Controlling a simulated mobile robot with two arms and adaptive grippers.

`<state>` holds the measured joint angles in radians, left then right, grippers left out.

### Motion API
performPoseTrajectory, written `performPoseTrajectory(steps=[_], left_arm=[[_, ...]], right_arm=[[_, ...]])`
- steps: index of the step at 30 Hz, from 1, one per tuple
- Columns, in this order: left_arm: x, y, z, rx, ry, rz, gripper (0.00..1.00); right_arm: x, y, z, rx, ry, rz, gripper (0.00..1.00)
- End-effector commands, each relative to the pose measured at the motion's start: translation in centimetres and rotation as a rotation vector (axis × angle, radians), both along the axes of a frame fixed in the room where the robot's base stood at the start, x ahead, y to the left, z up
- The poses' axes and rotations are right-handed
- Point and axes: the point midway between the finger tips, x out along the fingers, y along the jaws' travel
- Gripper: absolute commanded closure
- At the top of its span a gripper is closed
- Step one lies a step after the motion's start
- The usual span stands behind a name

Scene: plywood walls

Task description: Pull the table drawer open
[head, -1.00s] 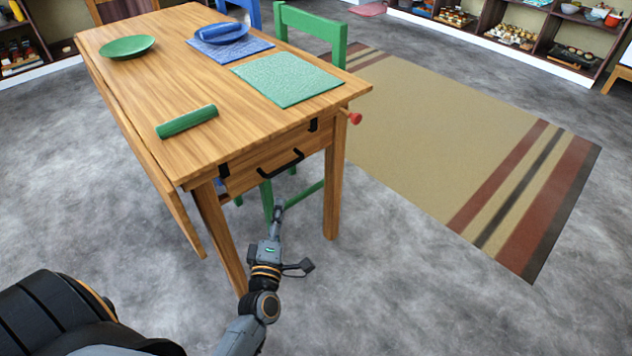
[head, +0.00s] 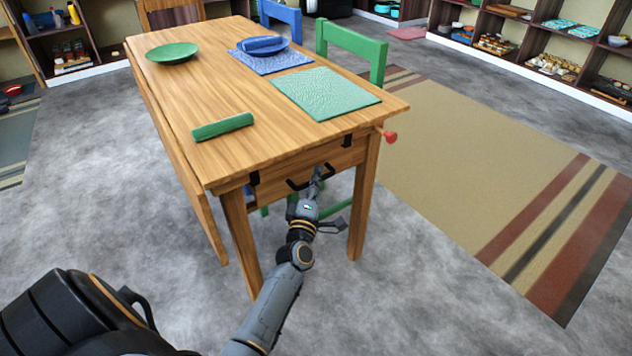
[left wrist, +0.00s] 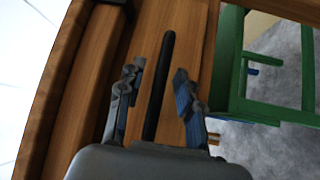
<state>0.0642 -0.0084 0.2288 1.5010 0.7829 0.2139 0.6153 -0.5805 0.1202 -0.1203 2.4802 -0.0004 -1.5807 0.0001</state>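The wooden table (head: 180,95) has a drawer (head: 270,190) in its near end, its front looking flush under the tabletop. A black bar handle (head: 297,186) is on the drawer front. My left gripper (head: 316,176) is at the right part of the handle. In the left wrist view my left gripper (left wrist: 158,72) is open, with the black handle (left wrist: 160,88) between its two fingers and a visible gap on each side. The fingertips partly hide the handle in the head view. My right gripper is not in view.
A green roll (head: 222,126), green plate (head: 172,53), green mat (head: 325,93) and blue mat (head: 270,64) lie on the table. A green chair (head: 352,42) stands at its right side. A red knob (head: 390,137) sticks out at the right. The near floor (head: 420,290) is clear.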

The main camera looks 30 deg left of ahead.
Motion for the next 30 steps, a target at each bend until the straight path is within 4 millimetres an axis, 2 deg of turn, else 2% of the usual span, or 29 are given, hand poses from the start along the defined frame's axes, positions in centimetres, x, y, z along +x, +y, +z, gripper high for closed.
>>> performPoseTrajectory(steps=[9, 14, 30], left_arm=[[0.21, 0.11, 0.05, 0.0, 0.0, 0.0, 0.66], [0.2, 0.1, 0.04, 0.0, 0.0, 0.0, 0.99], [-0.03, -0.4, 0.04, -0.002, 0.001, 0.0, 1.0]], right_arm=[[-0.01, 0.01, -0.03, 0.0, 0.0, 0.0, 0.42], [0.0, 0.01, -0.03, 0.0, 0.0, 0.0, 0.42], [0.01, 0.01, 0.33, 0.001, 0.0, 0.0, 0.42]])
